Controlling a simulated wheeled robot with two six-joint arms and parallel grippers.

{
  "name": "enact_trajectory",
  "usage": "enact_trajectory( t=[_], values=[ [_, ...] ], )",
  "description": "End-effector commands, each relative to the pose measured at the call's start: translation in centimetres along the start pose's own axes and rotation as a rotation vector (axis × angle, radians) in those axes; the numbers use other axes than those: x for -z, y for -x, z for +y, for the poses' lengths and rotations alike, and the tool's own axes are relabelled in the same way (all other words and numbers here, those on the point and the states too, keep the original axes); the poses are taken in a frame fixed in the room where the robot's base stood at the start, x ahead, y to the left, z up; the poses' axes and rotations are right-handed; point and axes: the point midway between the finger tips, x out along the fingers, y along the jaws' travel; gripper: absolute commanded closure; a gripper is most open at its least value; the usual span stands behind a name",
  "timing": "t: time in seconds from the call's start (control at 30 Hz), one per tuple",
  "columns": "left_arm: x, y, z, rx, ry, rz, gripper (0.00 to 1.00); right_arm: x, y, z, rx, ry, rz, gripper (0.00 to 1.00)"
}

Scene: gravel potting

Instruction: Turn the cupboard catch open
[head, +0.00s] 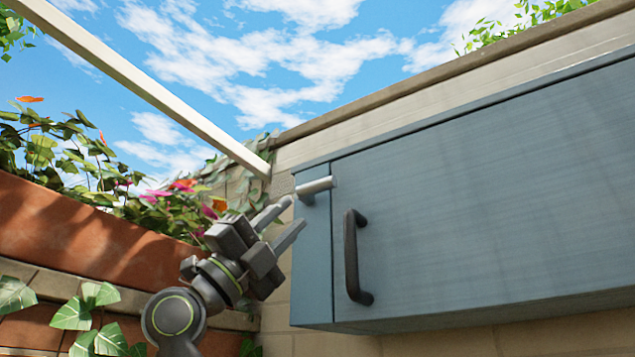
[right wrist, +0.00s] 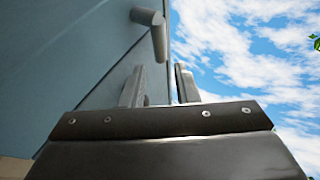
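The cupboard catch (head: 318,187) is a short silver-grey bar near the top left of the blue-grey cupboard. It lies nearly level and its right end reaches over the edge of the door (head: 480,200). My right gripper (head: 294,214) is just left of and below the catch, with its two fingers apart and nothing between them. In the right wrist view the catch (right wrist: 152,25) is beyond the fingertips (right wrist: 160,78), roughly in line with the gap. I see no clear contact. The door looks shut. My left gripper is not in view.
A dark curved door handle (head: 352,257) stands out from the door, right of and below the catch. A terracotta planter (head: 80,230) with flowers is at the left. A pale beam (head: 150,85) slants overhead. A wall (head: 430,95) runs behind the cupboard.

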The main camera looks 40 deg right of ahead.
Motion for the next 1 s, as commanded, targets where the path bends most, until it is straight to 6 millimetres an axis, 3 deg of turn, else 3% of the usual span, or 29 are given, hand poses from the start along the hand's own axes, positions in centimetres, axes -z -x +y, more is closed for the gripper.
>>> enact_trajectory(
  t=[0.03, 0.1, 0.4, 0.83, 1.0],
  values=[
    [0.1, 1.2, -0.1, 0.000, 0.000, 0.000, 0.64, -0.1, -1.7, -0.3, 0.001, 0.001, 0.003, 0.72],
    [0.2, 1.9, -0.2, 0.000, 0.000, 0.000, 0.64, -0.1, -3.2, -0.3, 0.000, 0.001, 0.004, 0.72],
    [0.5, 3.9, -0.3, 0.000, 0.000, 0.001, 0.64, 0.0, -7.5, -0.1, -0.001, 0.000, 0.001, 0.72],
    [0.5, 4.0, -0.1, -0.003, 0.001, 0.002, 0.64, 0.0, -8.1, 0.0, -0.001, 0.000, 0.000, 0.73],
    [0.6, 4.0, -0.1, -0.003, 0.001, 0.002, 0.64, 0.0, -8.1, 0.0, -0.001, 0.000, 0.000, 0.96]
  ],
)
